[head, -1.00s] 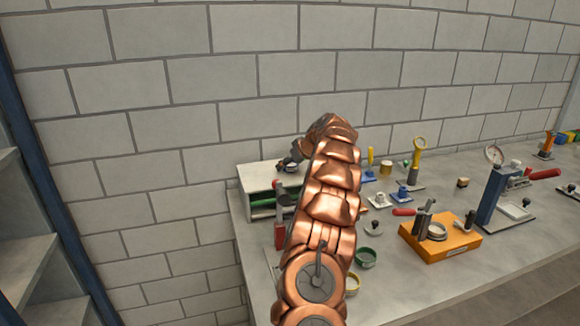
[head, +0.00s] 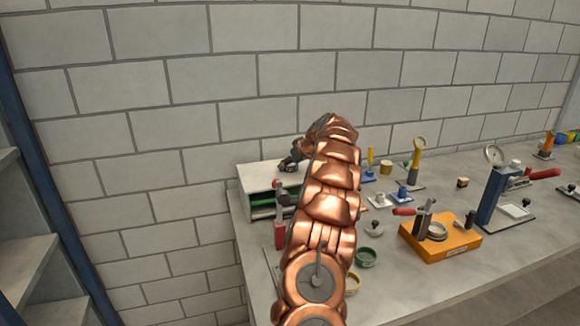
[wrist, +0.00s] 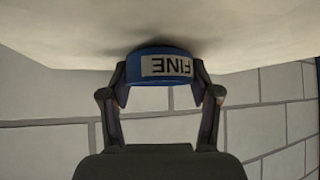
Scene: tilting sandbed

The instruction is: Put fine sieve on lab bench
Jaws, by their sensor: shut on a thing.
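The fine sieve (wrist: 165,80) is a blue ring with a white label reading FINE, upside down in the wrist view. My gripper (wrist: 162,92) is shut on it, with one finger on each side. The sieve is against or very close to a pale surface at the top of that view; I cannot tell if they touch. In the head view my gripper (head: 291,165) is over the white shelf unit (head: 262,174) at the bench's left end, and the sieve cannot be made out there. The lab bench (head: 395,290) is a long grey top.
A brick wall (head: 210,120) stands close behind. On the bench are a green ring (head: 366,257), a yellow ring (head: 351,283), an orange block (head: 440,241) and a blue press (head: 492,195). A red-handled clamp (head: 280,232) stands by the shelf unit. The bench's front middle is clear.

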